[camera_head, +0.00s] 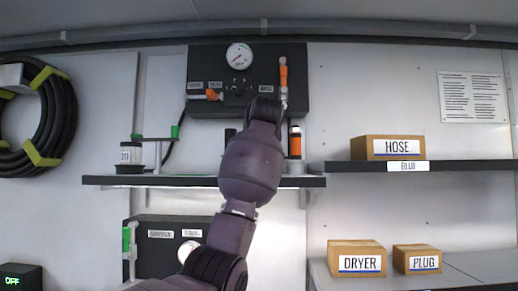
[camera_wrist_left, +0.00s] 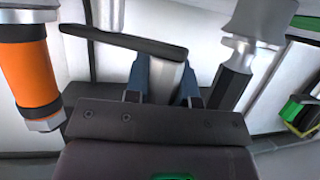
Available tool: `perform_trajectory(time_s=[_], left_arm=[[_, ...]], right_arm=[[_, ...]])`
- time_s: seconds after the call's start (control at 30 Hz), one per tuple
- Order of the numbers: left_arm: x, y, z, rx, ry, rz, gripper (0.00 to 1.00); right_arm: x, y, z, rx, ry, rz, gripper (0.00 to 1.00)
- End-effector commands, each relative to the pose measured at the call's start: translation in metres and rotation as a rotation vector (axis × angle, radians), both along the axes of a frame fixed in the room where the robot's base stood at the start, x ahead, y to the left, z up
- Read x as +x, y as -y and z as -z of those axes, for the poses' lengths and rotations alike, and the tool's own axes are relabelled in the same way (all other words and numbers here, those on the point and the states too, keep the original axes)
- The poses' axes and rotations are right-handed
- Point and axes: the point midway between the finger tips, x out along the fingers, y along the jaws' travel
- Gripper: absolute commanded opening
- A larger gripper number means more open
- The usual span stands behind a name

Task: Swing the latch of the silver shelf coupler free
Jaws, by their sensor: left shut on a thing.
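My left arm rises through the middle of the head view, and its gripper there is mostly hidden behind my own wrist. In the left wrist view my left gripper (camera_wrist_left: 163,88) has its two blue fingers closed around a silver-grey rounded piece (camera_wrist_left: 165,78). A flat black bar (camera_wrist_left: 120,40) crosses just beyond the fingertips, at the top of this piece. I cannot tell for certain whether the bar or the gripped piece is the coupler's latch. The coupler is not clearly visible in the head view. My right gripper is not in view.
An orange and black cylinder (camera_head: 295,142) stands on the dark shelf (camera_head: 110,181), close to my gripper; it also shows in the left wrist view (camera_wrist_left: 30,75). A dark gauge panel (camera_head: 215,65) hangs behind. Boxes marked HOSE (camera_head: 372,148), DRYER (camera_head: 350,262) and PLUG (camera_head: 412,262) sit right.

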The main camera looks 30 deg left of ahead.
Motion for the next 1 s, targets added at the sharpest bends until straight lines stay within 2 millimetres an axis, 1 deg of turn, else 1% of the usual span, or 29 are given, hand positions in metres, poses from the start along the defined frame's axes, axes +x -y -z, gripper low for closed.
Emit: perform_trajectory(time_s=[0.17,0.5,0.8,1.0], left_arm=[[-0.004,0.006,-0.001,0.002,-0.002,-0.169,0.00],[-0.011,0.017,-0.001,0.001,-0.001,-0.462,0.00],[-0.013,0.023,-0.001,0.000,-0.001,-0.630,0.00],[-0.014,0.025,-0.001,0.000,0.000,-0.681,0.00]], right_arm=[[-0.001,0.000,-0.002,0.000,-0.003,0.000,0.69],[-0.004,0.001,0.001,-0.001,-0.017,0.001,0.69],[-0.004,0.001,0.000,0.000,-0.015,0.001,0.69],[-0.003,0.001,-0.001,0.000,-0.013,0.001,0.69]])
